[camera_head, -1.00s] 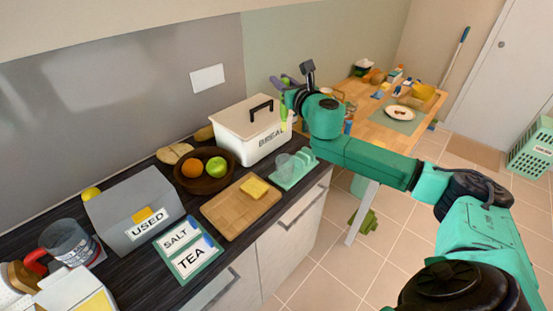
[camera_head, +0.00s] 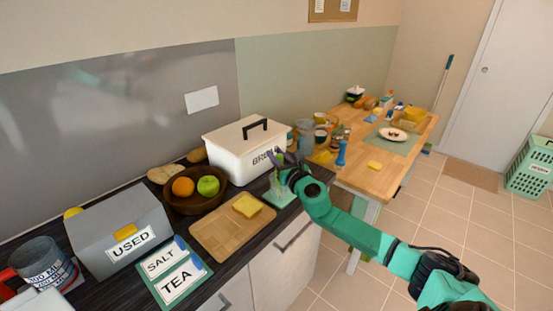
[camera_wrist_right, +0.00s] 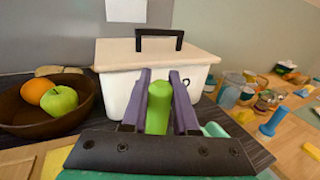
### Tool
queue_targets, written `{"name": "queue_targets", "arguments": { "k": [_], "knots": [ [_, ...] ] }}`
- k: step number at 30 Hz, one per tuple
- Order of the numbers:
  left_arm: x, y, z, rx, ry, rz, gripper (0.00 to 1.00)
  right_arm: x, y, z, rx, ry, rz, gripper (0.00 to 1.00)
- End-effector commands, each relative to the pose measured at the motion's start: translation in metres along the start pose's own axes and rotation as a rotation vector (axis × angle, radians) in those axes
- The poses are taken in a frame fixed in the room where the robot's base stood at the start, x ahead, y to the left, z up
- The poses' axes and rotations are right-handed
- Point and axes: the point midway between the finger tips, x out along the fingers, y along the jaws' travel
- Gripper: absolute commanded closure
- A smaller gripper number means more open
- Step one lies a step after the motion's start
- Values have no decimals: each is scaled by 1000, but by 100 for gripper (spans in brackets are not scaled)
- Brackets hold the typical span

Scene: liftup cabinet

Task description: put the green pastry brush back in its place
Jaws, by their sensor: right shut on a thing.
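My right gripper (camera_head: 282,166) is in front of the right end of the bread box, above the counter's right end. In the right wrist view its two purple fingers (camera_wrist_right: 158,100) are shut on the green pastry brush (camera_wrist_right: 158,108), whose rounded green end stands between them. The rest of the brush is hidden by the gripper. A light green rack (camera_head: 281,197) stands on the counter just below the gripper; part of it shows in the right wrist view (camera_wrist_right: 214,131). I cannot tell whether the brush touches it. My left gripper is not in view.
The white bread box (camera_head: 240,150) stands close behind the gripper. A fruit bowl (camera_head: 194,202) and a cutting board with a yellow sponge (camera_head: 247,206) are to the left. A wooden table (camera_head: 375,176) with several jars and a plate is to the right.

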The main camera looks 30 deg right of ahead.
Motion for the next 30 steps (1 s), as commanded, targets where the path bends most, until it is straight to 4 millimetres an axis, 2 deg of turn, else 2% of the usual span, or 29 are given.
{"name": "queue_targets", "arguments": {
  "k": [3,4,6,17,20,30],
  "knots": [
    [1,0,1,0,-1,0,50,0,0,-1,-1,0,0,100],
    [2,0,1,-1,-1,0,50,0,0,-2,-1,0,1,69],
    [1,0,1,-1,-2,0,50,0,0,0,-1,0,1,43],
    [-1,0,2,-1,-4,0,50,-1,0,2,-1,0,1,43],
    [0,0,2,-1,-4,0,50,-10,-1,-1,-4,2,1,43],
    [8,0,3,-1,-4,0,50,-63,2,-2,-5,5,6,43]
  ]
}}
